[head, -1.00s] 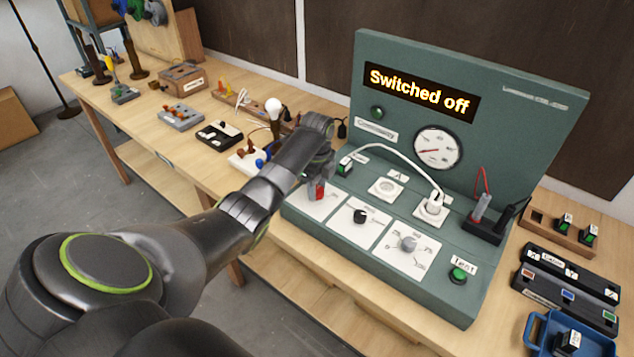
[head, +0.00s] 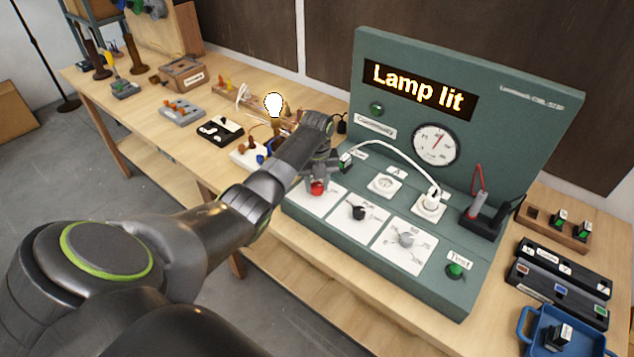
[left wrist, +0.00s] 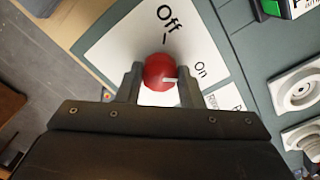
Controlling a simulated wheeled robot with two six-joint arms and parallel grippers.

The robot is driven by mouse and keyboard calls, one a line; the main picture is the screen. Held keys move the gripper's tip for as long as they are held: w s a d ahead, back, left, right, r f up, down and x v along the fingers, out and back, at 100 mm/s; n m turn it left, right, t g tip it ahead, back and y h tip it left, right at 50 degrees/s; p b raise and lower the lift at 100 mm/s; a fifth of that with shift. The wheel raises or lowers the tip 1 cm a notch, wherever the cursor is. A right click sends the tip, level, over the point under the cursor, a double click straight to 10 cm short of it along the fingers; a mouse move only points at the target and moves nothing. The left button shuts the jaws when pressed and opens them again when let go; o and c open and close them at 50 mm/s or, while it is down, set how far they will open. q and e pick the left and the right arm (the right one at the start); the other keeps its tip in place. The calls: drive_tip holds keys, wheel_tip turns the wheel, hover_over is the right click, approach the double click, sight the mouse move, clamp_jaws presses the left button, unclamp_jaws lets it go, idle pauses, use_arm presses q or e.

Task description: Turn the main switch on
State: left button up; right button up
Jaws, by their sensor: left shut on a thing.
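The main switch is a red round knob (left wrist: 159,72) on a white plate marked Off and On, in the left wrist view. Its white pointer mark faces the On side. My left gripper (left wrist: 160,85) is shut on the knob, one finger on each side. In the head view the red knob (head: 317,188) shows below my left gripper (head: 320,175) at the left end of the green test panel (head: 466,285). The panel's display (head: 419,90) reads "Lamp lit". The bulb (head: 273,104) behind my arm glows white. My right gripper is not in view.
A black knob (head: 359,213) and a grey knob (head: 406,240) sit on plates right of the switch. A white plug (head: 431,200) with a white cable stands in a socket. A blue tray (head: 528,320) is at the lower right. Small boards fill the bench's left part.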

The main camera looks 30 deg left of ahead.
use_arm(q)
drive_tip(key=shift+r+m, duration=0.1)
drive_tip(key=shift+m, duration=0.3)
drive_tip(key=o, duration=1)
drive_tip(key=shift+c, duration=0.2)
wheel_tip(320, 180, up, 11)
drive_tip(key=b, duration=0.2)
wheel_tip(320, 180, up, 5)
drive_tip(key=p, duration=0.4)
hover_over(317, 185)
drive_tip(key=shift+r+p, duration=0.7)
drive_tip(key=shift+p, duration=0.25)
